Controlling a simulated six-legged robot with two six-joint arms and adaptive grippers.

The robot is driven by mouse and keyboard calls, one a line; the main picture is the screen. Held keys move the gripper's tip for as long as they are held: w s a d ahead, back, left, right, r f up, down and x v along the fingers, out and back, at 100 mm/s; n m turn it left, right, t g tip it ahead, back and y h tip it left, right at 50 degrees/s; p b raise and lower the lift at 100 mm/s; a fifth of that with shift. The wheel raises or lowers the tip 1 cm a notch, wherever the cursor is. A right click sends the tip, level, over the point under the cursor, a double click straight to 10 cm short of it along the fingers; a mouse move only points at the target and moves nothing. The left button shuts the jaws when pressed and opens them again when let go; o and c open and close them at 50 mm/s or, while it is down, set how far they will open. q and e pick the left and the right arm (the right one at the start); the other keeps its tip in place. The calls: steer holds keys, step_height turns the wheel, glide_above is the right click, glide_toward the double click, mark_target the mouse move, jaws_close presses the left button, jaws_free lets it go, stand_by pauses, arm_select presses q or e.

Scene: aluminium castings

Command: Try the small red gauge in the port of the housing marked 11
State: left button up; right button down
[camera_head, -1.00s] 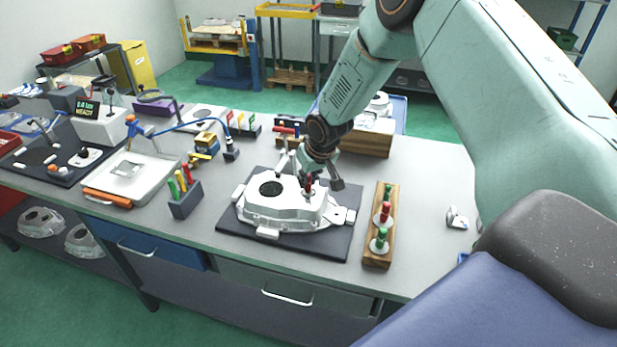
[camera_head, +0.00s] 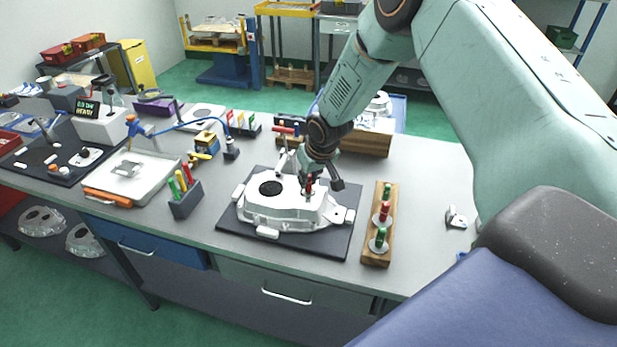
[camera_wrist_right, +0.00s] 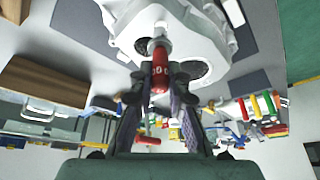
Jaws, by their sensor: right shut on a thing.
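A pale cast housing (camera_head: 258,212) sits on a dark mat (camera_head: 338,240) on the bench; I cannot read a number on it. My right gripper (camera_head: 310,184) is above its right part, shut on the small red gauge (camera_wrist_right: 159,72). The gauge also shows in the head view as a small red spot (camera_head: 310,188). In the wrist view its pale end points at a round port (camera_wrist_right: 143,46) in the housing (camera_wrist_right: 192,32). I cannot tell whether the tip is inside the port or just over it. My left gripper is not in view.
A wooden rack (camera_head: 375,260) right of the mat holds green and red gauges. A dark holder (camera_head: 186,204) with coloured handles and a white tray (camera_head: 150,185) stand to the left. A small metal part (camera_head: 456,217) lies at right. Bare bench separates the mat and holder.

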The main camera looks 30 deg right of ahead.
steer(key=shift+f+b, duration=0.5)
steer(key=shift+f, duration=0.2)
stand_by(0.8)
stand_by(1.2)
steer(key=shift+r+p, duration=1.35)
steer(key=shift+p, duration=0.05)
steer(key=shift+r, duration=1.3)
steer(key=shift+f, duration=0.15)
steer(key=shift+w+f+b, duration=0.1)
steer(key=shift+f+b, duration=1.05)
steer(key=shift+f, duration=0.75)
steer(key=shift+r, duration=0.15)
steer(key=shift+p, duration=0.65)
